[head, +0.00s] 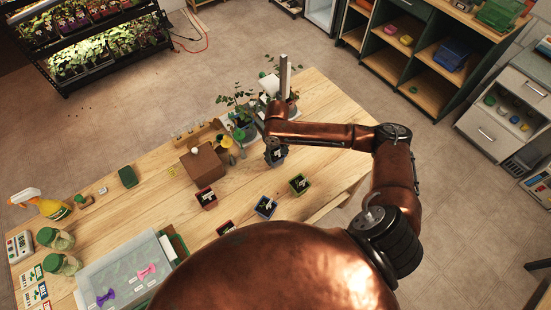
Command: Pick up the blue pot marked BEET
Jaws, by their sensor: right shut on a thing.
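My right gripper (274,143) comes in from the right over the far part of the wooden table. It is shut on a small dark, bluish-grey pot (276,156), partly hidden under the gripper. I cannot read its label. Another small blue pot (265,207) stands on the table nearer to me, apart from the gripper, with a pale tag too small to read. My left gripper is not in view.
A green pot (299,184) and a red pot (206,198) stand nearby. A brown box (203,165) and leafy potted plants are close to the gripper. A clear-lidded bin (127,271), jars and a spray bottle (45,205) occupy the left. The table's right end is clear.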

